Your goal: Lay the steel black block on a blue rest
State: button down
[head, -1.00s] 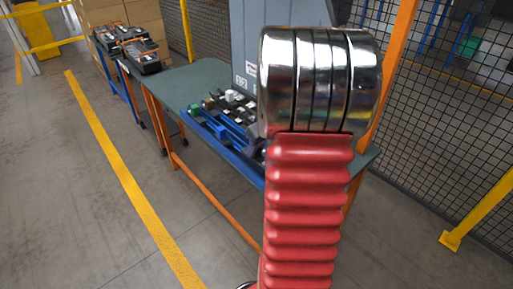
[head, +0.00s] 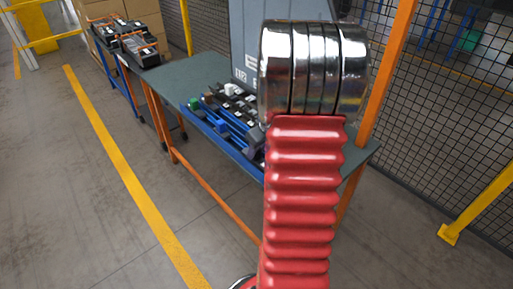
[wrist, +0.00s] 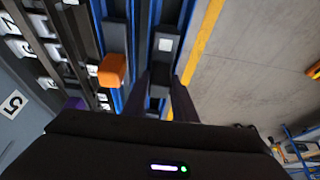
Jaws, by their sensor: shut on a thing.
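In the wrist view my gripper (wrist: 163,98) points down at the bench, its two dark fingers close together below the middle of the picture. A dark block (wrist: 158,90) with a pale patch shows between the fingers, and they are shut on it; its lower part is hard to make out. Blue rests (wrist: 131,35) run as long strips up the picture around it. In the head view the blue rests (head: 224,130) show along the bench's front, and my arm hides the gripper.
An orange block (wrist: 112,70) stands close left of the fingers. Dark racks with white number labels (wrist: 22,48) lie further left. The bench (head: 185,72) has a grey cabinet (head: 250,50) behind. Floor beyond the bench's front edge is clear, with a yellow line (head: 120,165).

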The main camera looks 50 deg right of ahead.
jog(key=shift+f, duration=0.3)
jog(key=c, duration=1.4)
grip_release()
jog(key=shift+o, duration=0.2)
jog(key=v, duration=1.3)
jog(key=shift+r, duration=0.35)
